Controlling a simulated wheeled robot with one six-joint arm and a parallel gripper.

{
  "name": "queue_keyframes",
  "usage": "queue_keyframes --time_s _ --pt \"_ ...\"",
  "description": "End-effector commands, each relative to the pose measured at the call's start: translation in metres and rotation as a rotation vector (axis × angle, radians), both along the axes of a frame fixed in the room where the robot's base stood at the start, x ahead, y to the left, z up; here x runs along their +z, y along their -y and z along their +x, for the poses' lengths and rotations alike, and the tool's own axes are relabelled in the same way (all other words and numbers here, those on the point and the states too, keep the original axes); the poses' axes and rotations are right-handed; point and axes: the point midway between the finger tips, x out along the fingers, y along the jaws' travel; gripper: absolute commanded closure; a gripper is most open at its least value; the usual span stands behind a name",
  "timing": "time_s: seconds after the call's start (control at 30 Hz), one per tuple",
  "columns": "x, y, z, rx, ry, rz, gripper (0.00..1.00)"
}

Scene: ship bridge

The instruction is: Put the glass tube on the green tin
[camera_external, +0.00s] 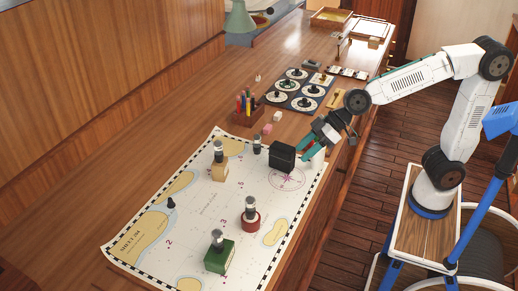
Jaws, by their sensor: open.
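The green tin (220,259) stands on the chart near its front edge, with a small grey and dark cylinder (217,238) on top. Similar cylinders stand on the red round tin (250,221), on the tan block (219,173), and upright on the chart (257,144) left of the black box. A pale upright cylinder (319,158) stands at the chart's right edge, partly behind my gripper. I cannot tell for sure which one is the glass tube. My gripper (308,147) is open, tilted down-left, just right of the black box and above the pale cylinder.
The black box (282,156) stands on the chart (205,210) close to my gripper. A small dark piece (171,202) stands at the chart's left. A pen holder (247,112), small blocks and a dial panel (297,90) lie further back. The chart's middle is mostly clear.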

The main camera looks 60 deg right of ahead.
Motion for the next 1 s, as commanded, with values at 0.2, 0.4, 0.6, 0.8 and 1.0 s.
queue_keyframes --time_s 0.2,0.4,0.6,0.8,1.0 --pt "-0.019 0.159 -0.105 -0.168 -0.268 -0.154 0.49" --pt "-0.048 0.252 -0.207 -0.38 -0.498 -0.292 0.49" --pt "-0.062 0.285 -0.258 -0.497 -0.611 -0.356 0.49" --pt "-0.063 0.288 -0.262 -0.508 -0.624 -0.362 0.49" --pt "-0.063 0.287 -0.262 -0.506 -0.622 -0.362 0.49"
